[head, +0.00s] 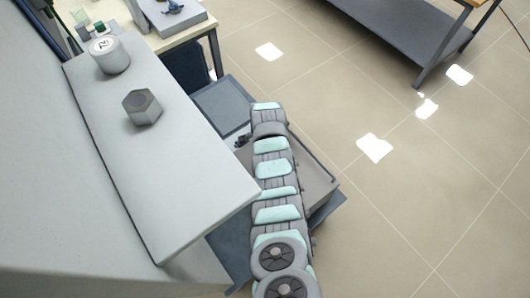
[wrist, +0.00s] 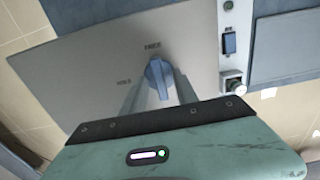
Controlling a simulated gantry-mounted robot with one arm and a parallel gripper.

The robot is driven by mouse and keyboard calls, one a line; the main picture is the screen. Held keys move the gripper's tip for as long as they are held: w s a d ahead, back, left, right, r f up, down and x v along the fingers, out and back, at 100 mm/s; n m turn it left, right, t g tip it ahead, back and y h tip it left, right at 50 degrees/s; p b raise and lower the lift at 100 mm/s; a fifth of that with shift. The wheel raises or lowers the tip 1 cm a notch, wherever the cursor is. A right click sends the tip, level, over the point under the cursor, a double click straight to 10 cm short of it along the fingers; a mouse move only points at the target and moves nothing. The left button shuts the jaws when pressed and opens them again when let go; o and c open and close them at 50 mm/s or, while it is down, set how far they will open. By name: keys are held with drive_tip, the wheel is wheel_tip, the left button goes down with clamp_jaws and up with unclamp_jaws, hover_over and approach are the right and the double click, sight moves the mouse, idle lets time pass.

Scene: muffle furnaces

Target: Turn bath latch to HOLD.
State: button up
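The bath latch (wrist: 157,76) is a blue knob on a light grey panel (wrist: 95,75) in the wrist view. Its long side runs roughly up and down in the picture, its upper end towards a small label (wrist: 152,46) above. A second label (wrist: 124,81) sits to its left and seems to read HOLD; both are blurred. My gripper (wrist: 160,92) is right at the knob, with pale finger shapes beside its lower part. Whether the fingers press on it is unclear. In the head view my arm hides the latch and most of the gripper.
In the wrist view a dark rocker switch (wrist: 229,43) and a small round knob (wrist: 233,84) sit right of the panel. In the head view a grey hexagonal block (head: 143,107) and a round pot (head: 109,55) stand on the big white cabinet top (head: 175,165). Open floor lies right.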

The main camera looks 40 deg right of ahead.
clamp_jaws()
idle(0.3)
idle(0.3)
